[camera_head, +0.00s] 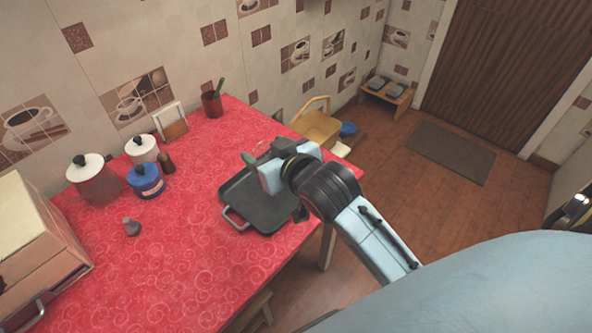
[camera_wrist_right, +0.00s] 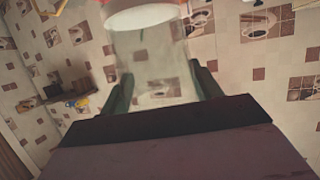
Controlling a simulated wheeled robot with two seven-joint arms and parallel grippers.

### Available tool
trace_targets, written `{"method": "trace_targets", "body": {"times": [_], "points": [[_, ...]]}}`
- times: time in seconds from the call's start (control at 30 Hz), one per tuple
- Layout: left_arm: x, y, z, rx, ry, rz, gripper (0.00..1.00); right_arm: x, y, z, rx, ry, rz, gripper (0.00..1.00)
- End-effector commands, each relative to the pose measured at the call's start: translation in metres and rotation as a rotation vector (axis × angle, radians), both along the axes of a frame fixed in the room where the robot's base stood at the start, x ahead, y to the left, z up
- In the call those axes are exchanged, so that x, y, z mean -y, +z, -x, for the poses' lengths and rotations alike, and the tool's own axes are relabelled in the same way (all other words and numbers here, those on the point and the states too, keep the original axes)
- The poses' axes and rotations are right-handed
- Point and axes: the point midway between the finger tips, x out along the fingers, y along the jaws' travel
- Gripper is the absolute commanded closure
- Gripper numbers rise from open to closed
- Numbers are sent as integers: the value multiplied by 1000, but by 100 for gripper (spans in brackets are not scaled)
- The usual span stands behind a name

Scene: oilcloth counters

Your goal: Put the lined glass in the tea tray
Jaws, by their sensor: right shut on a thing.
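The tea tray (camera_head: 262,216) is a dark, shallow tray with metal handles, lying on the red-covered table near its right edge. My right gripper (camera_head: 257,158) is over the tray's far part in the head view, and its arm hides some of the tray. In the right wrist view my gripper (camera_wrist_right: 165,82) has its two green fingers on either side of a clear glass, the lined glass (camera_wrist_right: 148,52), with a pale band at one end. The gripper is shut on it. The glass is mostly hidden in the head view. My left gripper is not in view.
A red cup (camera_head: 212,104) stands at the back. A beige box (camera_head: 30,232) is at far left. The table's front middle is clear.

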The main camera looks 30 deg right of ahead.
Motion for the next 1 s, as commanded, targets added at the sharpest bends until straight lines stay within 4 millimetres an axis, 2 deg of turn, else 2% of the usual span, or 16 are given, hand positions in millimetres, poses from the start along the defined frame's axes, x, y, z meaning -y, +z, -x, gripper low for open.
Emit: {"method": "trace_targets", "body": {"times": [0.03, 0.1, 0.2, 0.4, 0.57, 0.8, 1.0], "points": [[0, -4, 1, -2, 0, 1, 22, -7, -12, -15, 1, 42, 7, 86], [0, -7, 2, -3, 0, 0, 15, -18, -27, -34, 0, 101, 9, 86], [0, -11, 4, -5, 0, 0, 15, -26, -47, -57, 0, 166, 9, 86], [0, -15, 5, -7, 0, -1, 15, -27, -72, -91, 1, 230, -1, 86], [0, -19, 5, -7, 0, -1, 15, -26, -89, -100, 0, 242, -6, 86], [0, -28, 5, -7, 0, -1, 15, -26, -133, -99, 0, 241, -8, 86], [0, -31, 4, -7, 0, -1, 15, -26, -147, -100, 1, 242, -8, 86]]}}
